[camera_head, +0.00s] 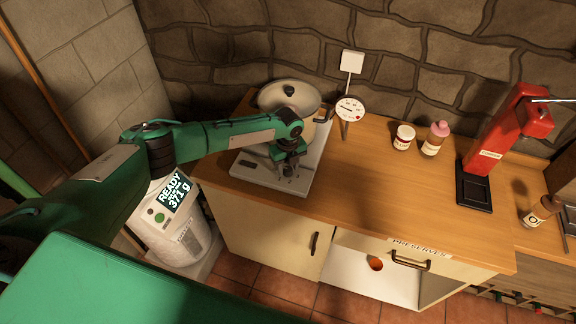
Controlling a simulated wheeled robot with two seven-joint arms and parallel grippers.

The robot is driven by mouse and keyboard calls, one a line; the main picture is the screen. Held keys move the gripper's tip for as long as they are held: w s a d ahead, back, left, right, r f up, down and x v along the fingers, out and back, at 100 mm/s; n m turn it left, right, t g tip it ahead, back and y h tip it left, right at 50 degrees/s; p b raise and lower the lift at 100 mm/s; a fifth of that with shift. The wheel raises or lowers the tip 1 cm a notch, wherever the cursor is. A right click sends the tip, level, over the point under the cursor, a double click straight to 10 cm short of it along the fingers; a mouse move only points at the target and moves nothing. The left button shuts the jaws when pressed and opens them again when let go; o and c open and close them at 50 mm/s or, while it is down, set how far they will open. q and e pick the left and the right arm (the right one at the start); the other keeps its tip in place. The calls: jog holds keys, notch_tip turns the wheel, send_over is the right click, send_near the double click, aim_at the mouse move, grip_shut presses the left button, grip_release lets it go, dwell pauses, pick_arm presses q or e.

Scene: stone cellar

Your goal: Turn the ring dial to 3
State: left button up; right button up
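My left gripper (287,172) points down over the front part of a pale hot plate (300,186) on the wooden counter. I cannot make out a ring dial or its numbers; my gripper covers part of the plate's front. A small dark panel (249,163) shows on the plate left of my gripper. A lidded metal pot (273,98) stands on the plate behind my gripper. Whether the fingers are open, shut or touching anything is too small to tell. My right gripper is not in view.
A round white gauge (350,108) stands right of the pot. A jar (404,137), a pink-capped bottle (435,138) and a red press (505,135) stand farther right. A white machine (178,228) with a lit display is at left. The counter's middle (370,190) is clear.

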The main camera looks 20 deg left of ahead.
pick_arm(q)
jog(key=c, duration=0.7)
